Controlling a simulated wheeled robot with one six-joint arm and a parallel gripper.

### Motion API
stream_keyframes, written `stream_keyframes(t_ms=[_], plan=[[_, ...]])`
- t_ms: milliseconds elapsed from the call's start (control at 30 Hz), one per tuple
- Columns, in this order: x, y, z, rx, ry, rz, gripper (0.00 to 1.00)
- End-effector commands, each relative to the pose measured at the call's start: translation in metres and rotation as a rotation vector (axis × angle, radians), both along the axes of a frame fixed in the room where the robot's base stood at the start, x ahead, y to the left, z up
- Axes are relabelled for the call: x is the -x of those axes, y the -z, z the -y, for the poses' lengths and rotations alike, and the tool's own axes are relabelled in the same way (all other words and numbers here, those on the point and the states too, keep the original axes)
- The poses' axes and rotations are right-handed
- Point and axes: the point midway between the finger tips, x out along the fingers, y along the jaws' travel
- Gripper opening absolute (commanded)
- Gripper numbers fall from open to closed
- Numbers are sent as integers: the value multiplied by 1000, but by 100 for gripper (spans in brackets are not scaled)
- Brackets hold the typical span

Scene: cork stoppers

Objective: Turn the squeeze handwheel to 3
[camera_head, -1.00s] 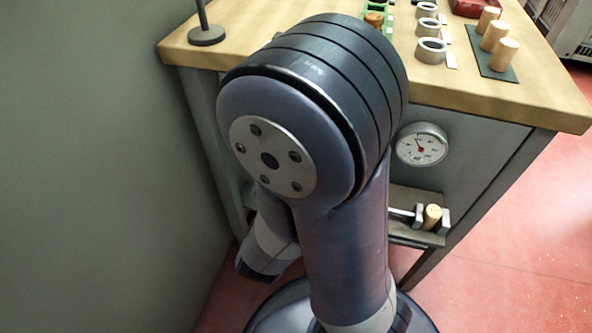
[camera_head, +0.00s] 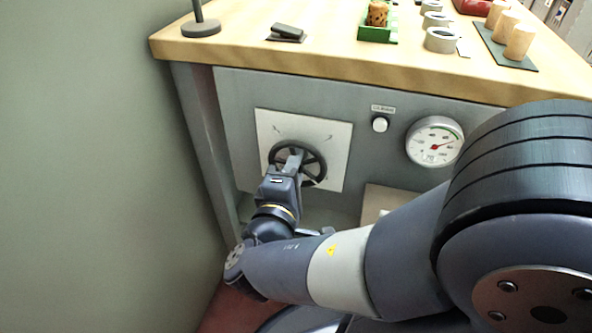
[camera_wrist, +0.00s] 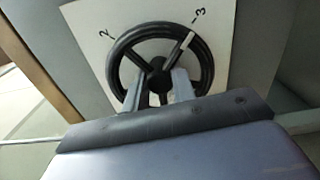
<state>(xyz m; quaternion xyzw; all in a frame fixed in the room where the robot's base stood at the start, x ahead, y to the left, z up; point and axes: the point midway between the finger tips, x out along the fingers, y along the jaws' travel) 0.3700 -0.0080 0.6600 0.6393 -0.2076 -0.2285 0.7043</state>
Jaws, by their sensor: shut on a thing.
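The squeeze handwheel (camera_head: 324,168) is a black spoked wheel on a white square plate (camera_head: 335,137) on the bench's grey front. My gripper (camera_head: 291,163) reaches it from the front and is shut on its hub and spoke area. In the wrist view the fingers (camera_wrist: 160,88) sit either side of the hub, and the handwheel (camera_wrist: 209,62) fills the upper middle. A white pointer (camera_wrist: 185,42) on one spoke points up-right, close to the mark by the 3 (camera_wrist: 201,15). The 2 (camera_wrist: 105,34) is at upper left. The fingers hide part of the lower wheel.
The wooden benchtop (camera_head: 240,52) overhangs above, with corks and rings. A grey wall (camera_head: 90,170) is at left.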

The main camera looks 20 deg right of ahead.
Motion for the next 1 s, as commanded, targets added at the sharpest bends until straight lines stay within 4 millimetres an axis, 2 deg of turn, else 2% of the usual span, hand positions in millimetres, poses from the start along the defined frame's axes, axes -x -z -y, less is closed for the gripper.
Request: stream_keyframes(t_ms=[300, 767, 800, 900, 1000], plan=[[1, 2, 0, -81, 1, 52, 2], [1, 2, 1, -93, 1, 61, 2], [1, 2, 1, -93, 1, 61, 25], [1, 2, 1, -92, 1, 62, 34], [0, 1, 0, -92, 1, 63, 34]])
